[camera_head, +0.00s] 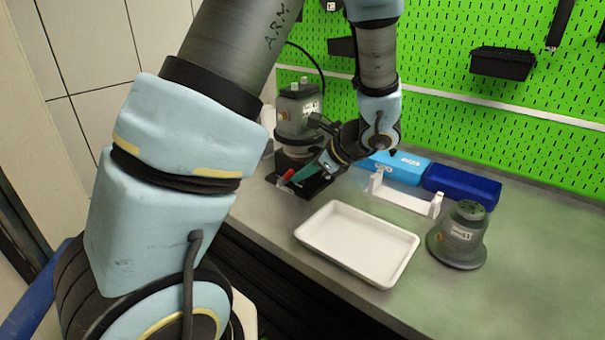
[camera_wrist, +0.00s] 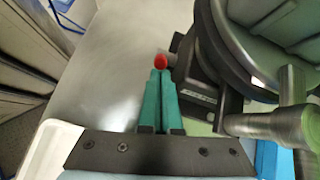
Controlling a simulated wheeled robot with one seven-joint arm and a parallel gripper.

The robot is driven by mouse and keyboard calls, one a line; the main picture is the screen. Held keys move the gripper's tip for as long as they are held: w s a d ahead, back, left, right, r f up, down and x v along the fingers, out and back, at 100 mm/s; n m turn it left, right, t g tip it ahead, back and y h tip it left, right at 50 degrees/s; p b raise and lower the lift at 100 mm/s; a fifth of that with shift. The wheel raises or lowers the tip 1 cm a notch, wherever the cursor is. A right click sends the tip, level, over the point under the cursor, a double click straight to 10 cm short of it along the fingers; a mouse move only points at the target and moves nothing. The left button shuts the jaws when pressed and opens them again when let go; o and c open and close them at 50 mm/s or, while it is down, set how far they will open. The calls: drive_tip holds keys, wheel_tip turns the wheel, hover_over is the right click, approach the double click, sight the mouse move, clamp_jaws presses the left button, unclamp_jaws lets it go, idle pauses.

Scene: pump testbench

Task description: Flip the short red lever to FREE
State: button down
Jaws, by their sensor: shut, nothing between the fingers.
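The short red lever (camera_head: 288,175) sticks up at the left front of the black base under the grey pump (camera_head: 297,112). In the wrist view its round red end (camera_wrist: 160,61) shows just beyond my fingertips. My gripper (camera_head: 297,178) has teal fingers and is right beside the lever in the head view. In the wrist view my gripper (camera_wrist: 160,73) is shut, with its fingers together and nothing between them. Whether the tips touch the lever I cannot tell. The lever's lower part is hidden, and no FREE marking is readable.
A white tray (camera_head: 355,243) lies in front of the pump. A white bracket (camera_head: 405,197), a light blue box (camera_head: 398,166) and a dark blue bin (camera_head: 462,186) are to the right. A grey flanged part (camera_head: 458,237) stands further right. Bare metal bench (camera_wrist: 105,75) lies left of the lever.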

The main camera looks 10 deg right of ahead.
drive_tip(key=shift+w+a+r, duration=0.1)
drive_tip(key=shift+r, duration=0.1)
drive_tip(key=shift+w+a+r+p, duration=0.25)
drive_tip(key=shift+w+r+p, duration=0.05)
drive_tip(key=shift+r+p, duration=0.1)
drive_tip(key=shift+w+a+r+g+p, duration=0.1)
drive_tip(key=shift+a+r+g+p, duration=0.2)
drive_tip(key=shift+p, duration=0.5)
drive_tip(key=shift+w+a+r+g+h+p, duration=0.15)
drive_tip(key=shift+g+h+p, duration=0.4)
drive_tip(key=shift+p, duration=0.5)
drive_tip(key=shift+g+h+p, duration=0.25)
drive_tip(key=shift+h+p, duration=0.2)
drive_tip(key=shift+p, duration=0.2)
drive_tip(key=b+v, duration=0.1)
drive_tip(key=v, duration=0.9)
drive_tip(key=shift+d+r+b, duration=0.25)
drive_tip(key=shift+b, duration=0.1)
drive_tip(key=shift+f, duration=0.1)
